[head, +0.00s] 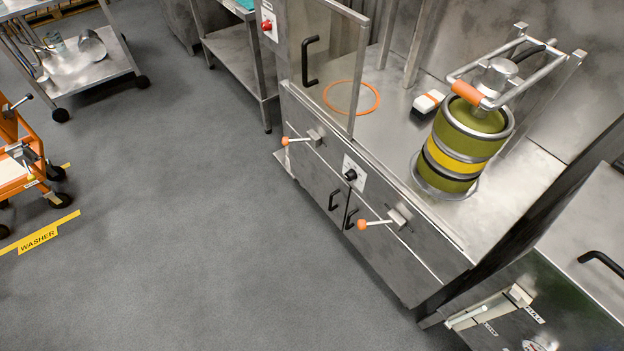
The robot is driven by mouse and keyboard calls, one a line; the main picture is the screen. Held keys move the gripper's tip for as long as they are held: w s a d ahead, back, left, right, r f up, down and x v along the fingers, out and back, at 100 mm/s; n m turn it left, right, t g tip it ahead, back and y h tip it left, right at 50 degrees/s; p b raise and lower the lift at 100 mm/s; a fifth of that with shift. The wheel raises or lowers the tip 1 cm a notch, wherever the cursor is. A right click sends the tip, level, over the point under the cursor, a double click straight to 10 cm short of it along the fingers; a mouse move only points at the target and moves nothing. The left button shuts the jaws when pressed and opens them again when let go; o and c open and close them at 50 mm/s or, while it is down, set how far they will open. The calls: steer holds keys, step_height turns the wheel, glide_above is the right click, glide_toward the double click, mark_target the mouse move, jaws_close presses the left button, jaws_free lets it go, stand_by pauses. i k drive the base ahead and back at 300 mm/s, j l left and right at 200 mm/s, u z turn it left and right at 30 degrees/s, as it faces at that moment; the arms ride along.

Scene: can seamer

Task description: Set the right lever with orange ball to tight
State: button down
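The right lever (378,222) is on the front of the steel seamer cabinet (418,258). Its orange ball (362,225) points left and out from the front, and its shaft runs to a metal block (399,216). Any markings by it are too small to read. A similar left lever (299,139) with an orange ball sits further along the same front. A black knob on a white plate (351,175) is between the two levers. My gripper is not in view.
A green and yellow can (458,150) stands on the cabinet top under a frame with an orange grip (467,92). A white box (428,101) and an orange ring (351,97) lie nearby. Grey floor (210,230) left of the cabinet is clear. Another steel unit (560,300) stands at right.

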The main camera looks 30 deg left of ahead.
mark_target(361, 225)
steer(key=i+j, duration=0.15)
steer(key=j, duration=0.25)
steer(key=i+j, duration=0.1)
steer(key=j, duration=0.3)
steer(key=i+j+u, duration=0.1)
steer(key=j, duration=0.25)
steer(key=i+j, duration=0.15)
steer(key=j, duration=0.25)
steer(key=i+j, duration=0.15)
steer(key=j, duration=0.25)
steer(key=i+j+u, duration=0.1)
steer(key=j, duration=0.25)
steer(key=i+j, duration=0.2)
steer(key=j, duration=0.2)
steer(key=i+j, duration=0.15)
steer(key=j, duration=0.2)
